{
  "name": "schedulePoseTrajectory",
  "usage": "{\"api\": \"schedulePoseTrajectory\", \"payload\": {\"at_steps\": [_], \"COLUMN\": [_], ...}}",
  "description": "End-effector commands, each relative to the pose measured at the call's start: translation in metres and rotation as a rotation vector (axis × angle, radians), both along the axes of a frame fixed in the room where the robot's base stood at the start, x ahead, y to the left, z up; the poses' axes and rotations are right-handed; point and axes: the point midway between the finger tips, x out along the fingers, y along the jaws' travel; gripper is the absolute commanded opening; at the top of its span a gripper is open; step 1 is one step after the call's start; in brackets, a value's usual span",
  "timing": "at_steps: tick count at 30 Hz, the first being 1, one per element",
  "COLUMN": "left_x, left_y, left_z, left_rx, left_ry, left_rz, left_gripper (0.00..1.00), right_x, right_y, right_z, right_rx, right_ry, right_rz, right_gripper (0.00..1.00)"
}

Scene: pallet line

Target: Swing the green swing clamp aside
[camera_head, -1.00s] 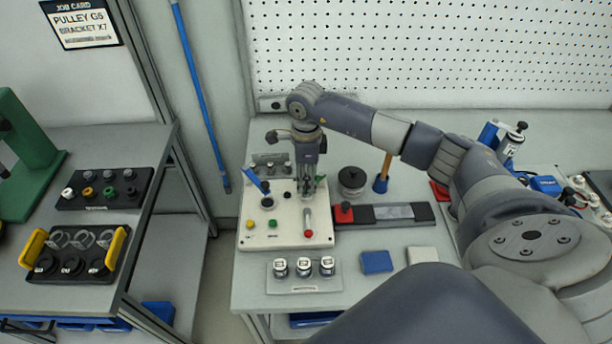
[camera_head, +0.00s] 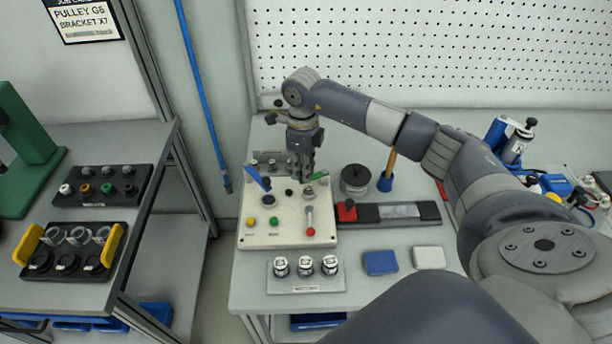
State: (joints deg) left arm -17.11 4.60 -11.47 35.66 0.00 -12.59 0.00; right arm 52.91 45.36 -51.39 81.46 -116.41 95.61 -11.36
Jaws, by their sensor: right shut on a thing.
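The green swing clamp (camera_head: 321,176) is on the back part of a cream fixture plate (camera_head: 268,238). Its green bar shows just right of my right gripper's fingers. My right gripper (camera_head: 303,178) points down from above and is shut on the green swing clamp; the fingers hide part of it. A blue swing clamp (camera_head: 255,176) stands tilted at the back left of the same plate. My left gripper is out of view.
The plate carries yellow and green buttons and a red-tipped lever (camera_head: 310,220). A dark round part (camera_head: 355,180) and a wooden-handled tool (camera_head: 388,172) stand to the right. Labelled cylinders (camera_head: 305,266) sit in front.

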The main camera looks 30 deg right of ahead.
Motion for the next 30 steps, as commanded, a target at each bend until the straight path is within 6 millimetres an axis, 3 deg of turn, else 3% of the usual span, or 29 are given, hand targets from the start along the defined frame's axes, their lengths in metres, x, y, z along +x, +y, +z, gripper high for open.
{"api": "schedulePoseTrajectory", "payload": {"at_steps": [12, 30], "left_x": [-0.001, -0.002], "left_y": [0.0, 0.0], "left_z": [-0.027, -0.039], "left_rx": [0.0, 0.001], "left_ry": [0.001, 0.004], "left_rz": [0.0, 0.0], "left_gripper": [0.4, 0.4], "right_x": [0.025, 0.046], "right_y": [-0.009, -0.029], "right_z": [-0.001, 0.001], "right_rx": [-0.002, 0.0], "right_ry": [-0.003, -0.003], "right_rz": [-0.4, -0.86], "right_gripper": [0.0, 0.0]}}
